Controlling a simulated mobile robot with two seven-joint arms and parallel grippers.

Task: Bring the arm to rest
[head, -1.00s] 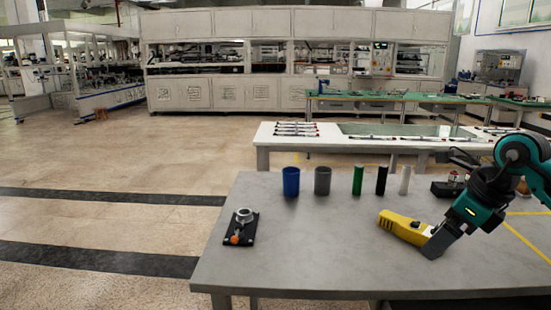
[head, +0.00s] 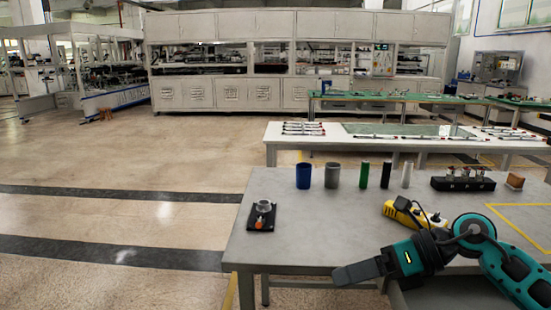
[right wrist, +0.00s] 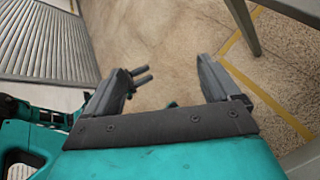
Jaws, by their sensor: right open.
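My right gripper (head: 350,275) hangs in front of the table's front edge in the head view, pointing left, clear of the tabletop. The right wrist view shows its two fingers (right wrist: 163,68) apart with nothing between them, over bare floor. A yellow handheld tool with black parts (head: 394,213) lies on the grey table (head: 330,240), behind my right arm and apart from the gripper. My left gripper does not show in the head view. Two small dark prongs (right wrist: 141,75) show beside one finger in the right wrist view; I cannot tell what they belong to.
On the table stand a blue cup (head: 304,176), a grey cup (head: 332,175), and green (head: 364,174), black (head: 386,175) and white (head: 407,174) cylinders. A black fixture (head: 262,217) sits left, a black block (head: 463,183) back right. Open floor lies left.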

